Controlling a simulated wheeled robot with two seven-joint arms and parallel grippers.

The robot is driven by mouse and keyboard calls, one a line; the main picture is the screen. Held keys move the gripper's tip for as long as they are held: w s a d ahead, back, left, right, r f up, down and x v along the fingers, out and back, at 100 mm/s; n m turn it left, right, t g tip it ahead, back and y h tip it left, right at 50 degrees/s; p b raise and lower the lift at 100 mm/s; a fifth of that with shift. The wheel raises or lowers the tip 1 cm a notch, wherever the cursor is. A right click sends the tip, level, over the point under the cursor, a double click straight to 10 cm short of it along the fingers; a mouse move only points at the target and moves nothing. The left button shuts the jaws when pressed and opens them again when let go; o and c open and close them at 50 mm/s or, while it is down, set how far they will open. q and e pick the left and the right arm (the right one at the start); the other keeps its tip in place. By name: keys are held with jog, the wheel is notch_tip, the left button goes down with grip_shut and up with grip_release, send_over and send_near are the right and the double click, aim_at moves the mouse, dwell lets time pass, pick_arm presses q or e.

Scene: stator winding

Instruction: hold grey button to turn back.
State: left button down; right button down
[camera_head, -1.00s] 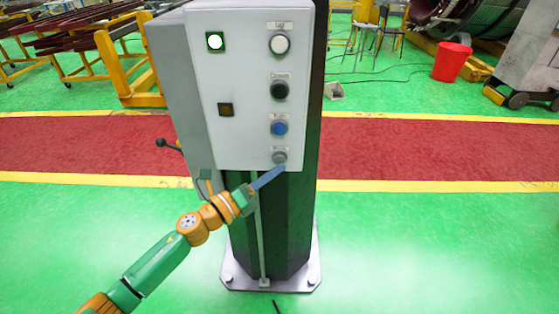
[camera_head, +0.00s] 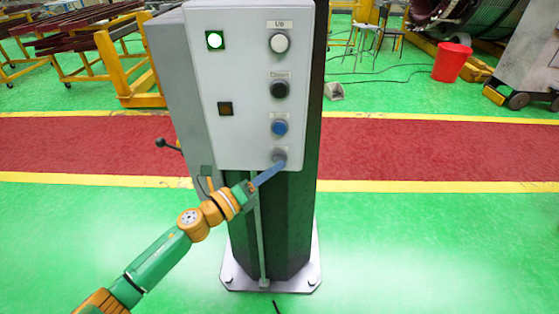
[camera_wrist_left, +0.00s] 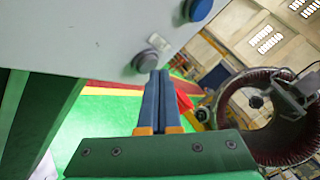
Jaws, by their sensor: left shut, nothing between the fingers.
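The grey button (camera_head: 279,155) is the lowest in the right column of the light control panel (camera_head: 240,140). It also shows in the left wrist view (camera_wrist_left: 146,61), partly behind the fingertips. My left gripper (camera_head: 281,161) is shut and empty, its blue fingers pointing up at the button's lower part. In the left wrist view the fingertips (camera_wrist_left: 158,73) overlap the button's lower right edge; I cannot tell for sure whether they touch it. My right gripper is in no view.
Above the grey button are a blue button (camera_head: 279,128), a black button (camera_head: 279,89) and a white button (camera_head: 279,43). A black-knobbed lever (camera_head: 161,143) sticks out beside the dark pedestal.

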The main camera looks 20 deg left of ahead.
pick_arm(q)
jog(key=shift+w+a, duration=0.1)
jog(key=shift+w, duration=0.2)
dwell(0.4)
dwell(4.7)
jog(key=shift+s, duration=0.7)
jog(key=shift+d, duration=0.2)
jog(key=shift+s+d+p, duration=0.2)
jog(key=shift+s+d, duration=0.05)
jog(key=shift+s, duration=0.55)
jog(key=shift+s+d+p, duration=0.2)
jog(key=shift+s+p, duration=0.05)
jog(key=shift+s, duration=0.6)
jog(key=shift+s+d+p, duration=0.2)
jog(key=shift+s+d, duration=0.05)
jog(key=shift+s, duration=0.55)
